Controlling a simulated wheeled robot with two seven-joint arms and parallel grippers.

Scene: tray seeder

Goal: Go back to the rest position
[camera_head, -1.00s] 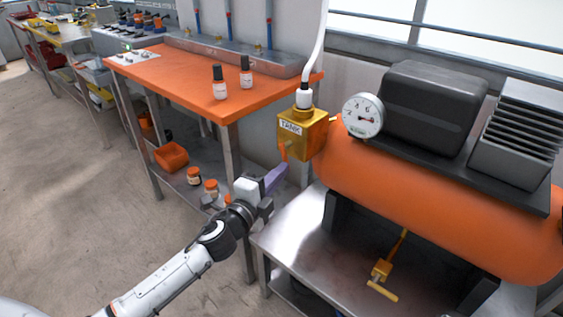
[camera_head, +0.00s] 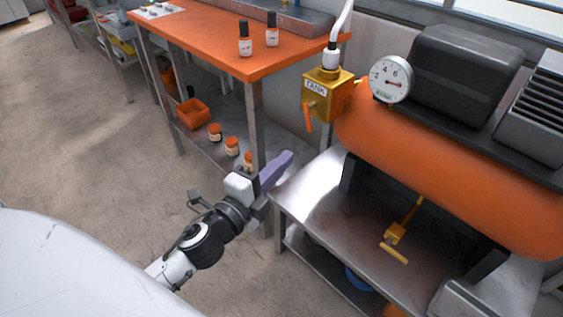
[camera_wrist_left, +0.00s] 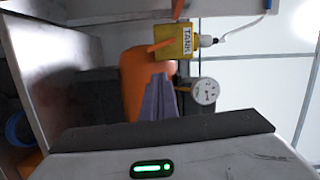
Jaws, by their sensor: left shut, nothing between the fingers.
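My left gripper (camera_head: 276,170) has purple fingers and is shut and empty. It is in front of the steel stand, below and left of the yellow TANK valve box (camera_head: 328,94), with a clear gap to it. The box's orange lever (camera_head: 309,117) hangs down. In the left wrist view the closed fingers (camera_wrist_left: 159,100) point toward the valve box (camera_wrist_left: 174,42), and the orange tank (camera_wrist_left: 135,80) lies behind them. My right gripper is not in view.
The orange tank (camera_head: 440,180) with a round gauge (camera_head: 390,79) rests on the steel stand (camera_head: 318,205). An orange-topped table (camera_head: 190,38) carries two dark-capped bottles, with orange-lidded jars and an orange bin (camera_head: 194,113) on its lower shelf. Bare floor (camera_head: 90,150) lies left.

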